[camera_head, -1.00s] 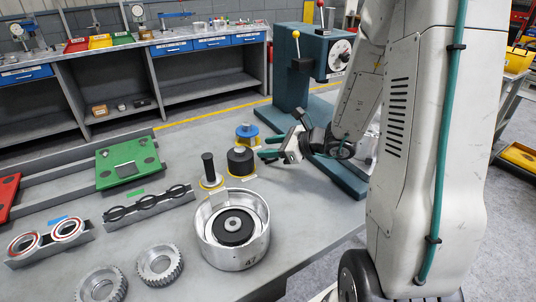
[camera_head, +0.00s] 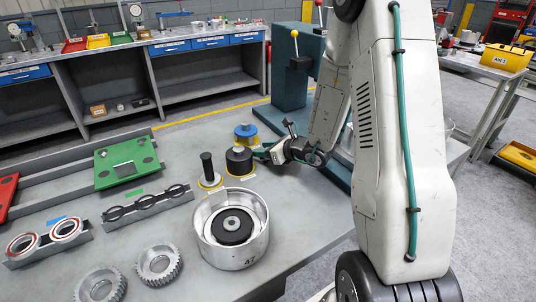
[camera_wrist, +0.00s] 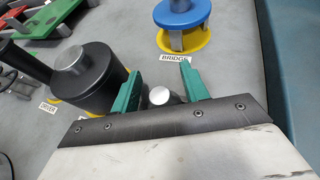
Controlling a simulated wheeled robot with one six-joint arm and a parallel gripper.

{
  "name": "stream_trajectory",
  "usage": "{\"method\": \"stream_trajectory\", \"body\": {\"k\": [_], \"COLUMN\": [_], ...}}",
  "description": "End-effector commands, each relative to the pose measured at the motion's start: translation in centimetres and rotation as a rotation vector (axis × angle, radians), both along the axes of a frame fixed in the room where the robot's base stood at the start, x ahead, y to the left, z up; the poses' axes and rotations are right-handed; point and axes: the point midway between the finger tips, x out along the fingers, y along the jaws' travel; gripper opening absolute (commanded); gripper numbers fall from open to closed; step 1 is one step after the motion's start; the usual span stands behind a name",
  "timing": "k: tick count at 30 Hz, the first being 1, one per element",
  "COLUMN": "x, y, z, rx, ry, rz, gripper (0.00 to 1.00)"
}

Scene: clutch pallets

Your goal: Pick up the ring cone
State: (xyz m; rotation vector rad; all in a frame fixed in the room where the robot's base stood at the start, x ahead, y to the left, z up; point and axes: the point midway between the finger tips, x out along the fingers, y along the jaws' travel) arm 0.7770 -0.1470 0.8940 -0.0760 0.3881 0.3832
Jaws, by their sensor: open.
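I take the ring cone to be the thick black stepped cylinder (camera_head: 239,162) on a yellow disc, between the black-handled driver (camera_head: 208,168) and the blue bridge (camera_head: 246,130). In the wrist view it (camera_wrist: 97,82) has a silver top and stands left of the left finger. My gripper (camera_head: 260,152) is beside it on the right, pointing left. In the wrist view my gripper (camera_wrist: 161,92) is open, with green fingers apart. A small silver round end shows between them; I cannot tell what it belongs to. The left finger hides part of the cylinder's right edge.
A silver drum (camera_head: 232,250) stands in front of the cylinder. Gears (camera_head: 158,264), ring racks (camera_head: 148,205) and a green plate (camera_head: 127,166) lie to the left. A dark press (camera_head: 293,75) stands behind on the right. Bare table lies at the front right.

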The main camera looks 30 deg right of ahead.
Motion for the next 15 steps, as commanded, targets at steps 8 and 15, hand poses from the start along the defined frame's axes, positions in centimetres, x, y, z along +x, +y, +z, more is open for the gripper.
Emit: {"method": "stream_trajectory", "body": {"k": [8,15], "x": [-0.06,-0.08], "y": [-0.02,-0.01], "z": [0.03,0.01], "rx": [0.000,0.000], "ry": [0.000,0.000], "rz": [0.000,0.001], "gripper": [0.00,0.00]}}
